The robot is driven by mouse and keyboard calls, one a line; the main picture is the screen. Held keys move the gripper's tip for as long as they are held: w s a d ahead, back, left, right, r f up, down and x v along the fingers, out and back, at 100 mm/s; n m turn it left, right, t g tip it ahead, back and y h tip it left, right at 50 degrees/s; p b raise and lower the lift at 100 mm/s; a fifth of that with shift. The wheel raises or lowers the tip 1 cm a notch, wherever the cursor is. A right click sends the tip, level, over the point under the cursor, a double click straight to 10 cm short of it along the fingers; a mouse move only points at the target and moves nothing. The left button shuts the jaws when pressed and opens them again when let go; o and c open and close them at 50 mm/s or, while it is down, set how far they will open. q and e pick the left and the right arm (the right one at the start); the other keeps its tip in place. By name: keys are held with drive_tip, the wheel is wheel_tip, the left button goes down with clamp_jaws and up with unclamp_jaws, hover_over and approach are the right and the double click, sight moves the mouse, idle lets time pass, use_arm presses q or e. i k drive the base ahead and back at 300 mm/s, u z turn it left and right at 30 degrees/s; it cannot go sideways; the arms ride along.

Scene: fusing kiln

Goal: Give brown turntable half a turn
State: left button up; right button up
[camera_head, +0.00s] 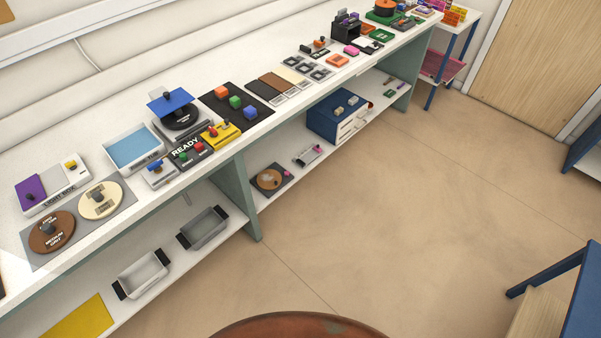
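The brown turntable (52,232) is a round disc with a dark knob in its middle and pale lettering. It lies on a grey mat (85,228) at the left end of the white bench. A cream turntable (101,199) with a similar dark knob lies just to its right on the same mat. Another round brown disc (270,179) sits on a dark square base on the lower shelf. Neither of my grippers shows in the head view.
The white bench (60,165) runs from lower left to upper right. A purple-and-white box (50,184) and a blue-topped tray (133,147) stand behind the turntables. The lower shelf holds grey bins (143,273). Open floor (370,200) lies right of the bench. A blue-framed table (570,295) stands at lower right.

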sight(269, 179)
drive_tip(key=z, duration=0.1)
drive_tip(key=i, duration=0.75)
drive_tip(key=u, duration=0.7)
drive_tip(key=i, duration=0.5)
drive_tip(key=u, duration=0.35)
